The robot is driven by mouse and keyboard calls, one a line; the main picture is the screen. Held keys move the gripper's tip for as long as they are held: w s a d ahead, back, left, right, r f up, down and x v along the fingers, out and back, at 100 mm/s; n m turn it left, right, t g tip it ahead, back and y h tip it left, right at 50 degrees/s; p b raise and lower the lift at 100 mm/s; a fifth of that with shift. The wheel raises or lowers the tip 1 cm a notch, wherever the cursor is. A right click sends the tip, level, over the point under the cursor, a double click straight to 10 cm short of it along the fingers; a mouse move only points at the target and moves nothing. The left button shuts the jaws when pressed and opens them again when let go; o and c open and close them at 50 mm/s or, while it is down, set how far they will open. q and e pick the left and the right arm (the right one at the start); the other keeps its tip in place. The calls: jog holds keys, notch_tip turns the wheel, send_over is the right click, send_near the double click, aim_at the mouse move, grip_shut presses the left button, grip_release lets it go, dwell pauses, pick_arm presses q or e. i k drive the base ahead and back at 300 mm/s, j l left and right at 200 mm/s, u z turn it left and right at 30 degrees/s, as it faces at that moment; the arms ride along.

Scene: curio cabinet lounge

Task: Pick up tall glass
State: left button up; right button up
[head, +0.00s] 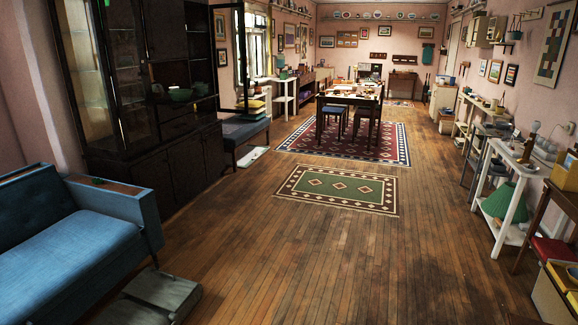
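I cannot make out a tall glass for certain. Small items stand on the far dining table (345,97), too small to tell apart. The dark cabinet (182,157) at the left has glass doors, with a bowl (181,95) and other small items on an open shelf. Small objects also stand on the white side table (513,155) at the right. Neither of my grippers is in view.
A blue sofa (75,245) fills the lower left, with a low grey-green object (150,298) beside it. A small green rug (338,188) and a larger red rug (385,140) lie ahead. The middle wooden floor (300,260) is clear. Shelves line the right wall.

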aim_at(200, 85)
jog(key=i+u, duration=0.1)
jog(key=i, duration=0.5)
jog(key=i+l+u, duration=0.1)
jog(key=i, duration=0.55)
jog(key=i+l, duration=0.25)
jog(key=i, duration=0.35)
jog(key=i+j, duration=0.15)
jog(key=i, duration=0.55)
jog(key=i+j, duration=0.15)
jog(key=i, duration=0.5)
jog(key=i+j, duration=0.15)
jog(key=i, duration=0.55)
jog(key=l+z, duration=0.05)
